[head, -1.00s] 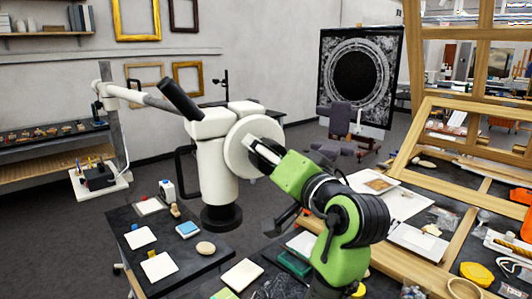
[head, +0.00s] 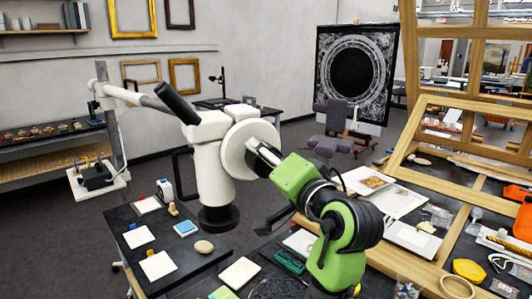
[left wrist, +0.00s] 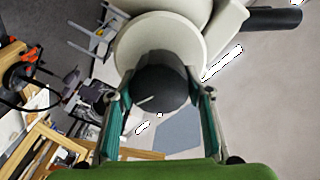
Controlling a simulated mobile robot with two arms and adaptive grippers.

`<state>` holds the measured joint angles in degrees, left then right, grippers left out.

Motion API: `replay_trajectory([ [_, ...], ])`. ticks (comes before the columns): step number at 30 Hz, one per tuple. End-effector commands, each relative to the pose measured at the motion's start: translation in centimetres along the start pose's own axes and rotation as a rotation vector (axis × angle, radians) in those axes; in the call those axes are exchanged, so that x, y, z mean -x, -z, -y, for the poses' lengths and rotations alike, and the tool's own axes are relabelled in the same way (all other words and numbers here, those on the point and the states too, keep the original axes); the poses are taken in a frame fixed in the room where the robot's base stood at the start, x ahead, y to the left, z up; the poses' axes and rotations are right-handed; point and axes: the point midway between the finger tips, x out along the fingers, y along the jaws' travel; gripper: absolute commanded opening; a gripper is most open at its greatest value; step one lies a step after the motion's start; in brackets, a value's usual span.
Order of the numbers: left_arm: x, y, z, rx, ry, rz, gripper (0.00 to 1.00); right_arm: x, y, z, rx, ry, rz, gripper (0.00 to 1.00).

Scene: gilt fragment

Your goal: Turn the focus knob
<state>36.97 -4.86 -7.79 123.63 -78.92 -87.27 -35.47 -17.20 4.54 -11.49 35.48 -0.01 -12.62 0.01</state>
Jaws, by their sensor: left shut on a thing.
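The white microscope (head: 213,165) stands over the small dark table, with a black eyepiece tube and a large white side disc (head: 236,147). In the left wrist view, the dark round focus knob (left wrist: 160,88) with a pale line mark sits in front of the white disc (left wrist: 160,42). My left gripper (left wrist: 160,103) has its two teal-lined fingers on either side of the knob, shut on it. My right gripper is not in view.
The small dark table (head: 195,262) holds white tiles, a blue block (head: 185,228) and a rounded stone (head: 204,247). A wooden frame (head: 455,215) and a cluttered workbench lie at right. A white articulated arm (head: 130,97) extends left from the microscope.

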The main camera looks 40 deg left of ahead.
Motion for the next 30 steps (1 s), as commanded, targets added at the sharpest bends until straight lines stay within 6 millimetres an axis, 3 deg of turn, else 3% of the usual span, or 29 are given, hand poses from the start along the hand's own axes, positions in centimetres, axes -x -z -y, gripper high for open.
replay_trajectory([
  [12,-0.1,0.1,0.2,-0.247,-0.001,0.004,0.25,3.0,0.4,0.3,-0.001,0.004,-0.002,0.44],
  [30,-0.1,0.0,0.0,-0.307,0.000,0.005,0.25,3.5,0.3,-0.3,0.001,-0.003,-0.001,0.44],
])
